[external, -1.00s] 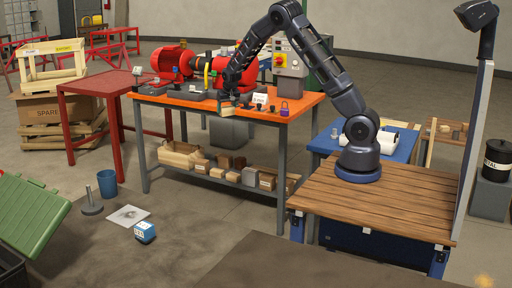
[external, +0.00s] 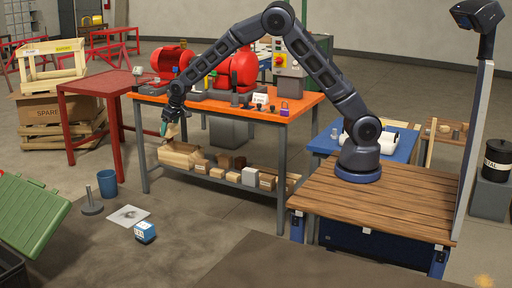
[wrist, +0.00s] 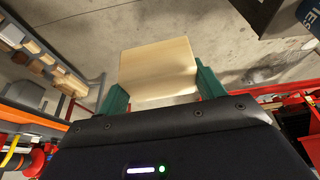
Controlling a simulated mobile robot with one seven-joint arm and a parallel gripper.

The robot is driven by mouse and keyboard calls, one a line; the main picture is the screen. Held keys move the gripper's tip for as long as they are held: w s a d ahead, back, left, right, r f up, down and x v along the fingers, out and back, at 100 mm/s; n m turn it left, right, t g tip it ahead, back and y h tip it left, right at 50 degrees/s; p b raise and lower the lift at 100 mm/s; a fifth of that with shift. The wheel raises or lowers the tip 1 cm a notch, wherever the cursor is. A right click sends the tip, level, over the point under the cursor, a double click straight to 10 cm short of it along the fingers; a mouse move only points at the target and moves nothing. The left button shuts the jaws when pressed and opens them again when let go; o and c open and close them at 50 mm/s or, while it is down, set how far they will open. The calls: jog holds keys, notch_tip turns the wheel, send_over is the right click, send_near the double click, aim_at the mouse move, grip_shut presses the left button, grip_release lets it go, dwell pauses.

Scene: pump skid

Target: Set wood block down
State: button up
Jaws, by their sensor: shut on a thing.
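My gripper (external: 170,128) hangs at the front left of the orange table, a little below the tabletop edge. It is shut on a pale wood block (wrist: 158,68). In the wrist view the block sits between the two green fingers and sticks out past them, with the concrete floor beyond. In the external view the block is small and mostly hidden by the fingers.
The orange table (external: 225,112) carries red pump equipment (external: 238,68). Its lower shelf (external: 228,182) holds several wood blocks. A red table (external: 95,84) stands to the left. A blue cup (external: 107,183), a blue box (external: 145,232) and a green lid (external: 30,215) are on the floor side.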

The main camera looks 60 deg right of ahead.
jog(key=s+a+r+n+y, duration=0.1)
jog(key=s+a+n, duration=0.1)
jog(key=s+a, duration=0.65)
jog(key=s+a+r+n+y, duration=0.1)
jog(key=s+a+n, duration=0.15)
jog(key=a, duration=1.15)
jog(key=s+a+r+n, duration=0.1)
jog(key=s+a+n, duration=0.1)
jog(key=s+a, duration=0.65)
jog(key=s+a+r+n+g+y, duration=0.25)
jog(key=s+a+n, duration=0.35)
jog(key=s+a, duration=2.2)
jog(key=shift+h, duration=0.25)
jog(key=f, duration=0.6)
jog(key=d+f, duration=0.1)
jog(key=f, duration=0.6)
jog(key=s+f, duration=0.1)
jog(key=f, duration=0.5)
jog(key=shift+d+f, duration=0.15)
jog(key=shift+f, duration=0.15)
jog(key=shift+f, duration=0.1)
jog(key=o, duration=1)
